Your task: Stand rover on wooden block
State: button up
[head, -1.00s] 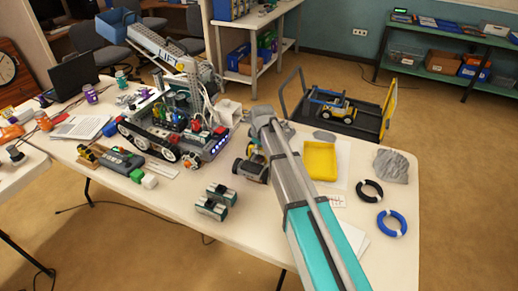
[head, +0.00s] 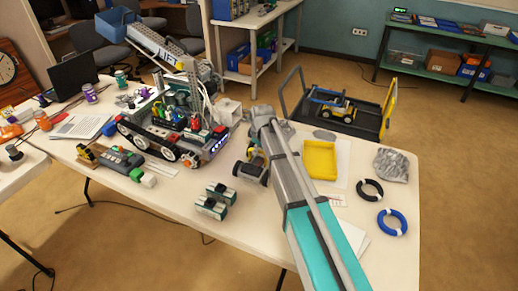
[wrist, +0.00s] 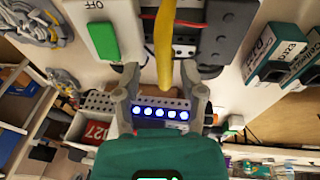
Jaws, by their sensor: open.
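The rover (head: 250,168), small with dark wheels and a yellow part, is on the table in the head view, partly hidden behind my arm. In the wrist view, a yellow strip (wrist: 164,45) and dark parts beyond my fingertips look like the rover seen close up. My gripper (wrist: 160,67) is open, its two grey fingers on either side of the strip's lower end. I cannot tell whether they touch anything. In the head view my gripper is hidden behind the arm.
A large tracked robot (head: 170,130) with blue lights stands left of the rover. Teal-and-black packs (head: 212,201) lie in front. A yellow tray (head: 320,160), a grey rock-like lump (head: 391,165), a black ring (head: 370,190) and a blue ring (head: 392,222) are right of my arm.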

jog(key=shift+r, duration=0.2)
jog(key=shift+r+p, duration=0.75)
jog(key=shift+p, duration=0.15)
jog(key=p+v, duration=1.1)
jog(key=shift+r, duration=0.15)
jog(key=shift+s, duration=0.15)
jog(key=s+d+m+g+h, duration=0.1)
jog(key=s+d+m+g, duration=0.1)
jog(key=s+d+m, duration=1.2)
jog(key=s+d, duration=0.8)
jog(key=shift+s+d+f, duration=0.15)
jog(key=shift+d+f, duration=0.1)
jog(key=shift+d, duration=0.1)
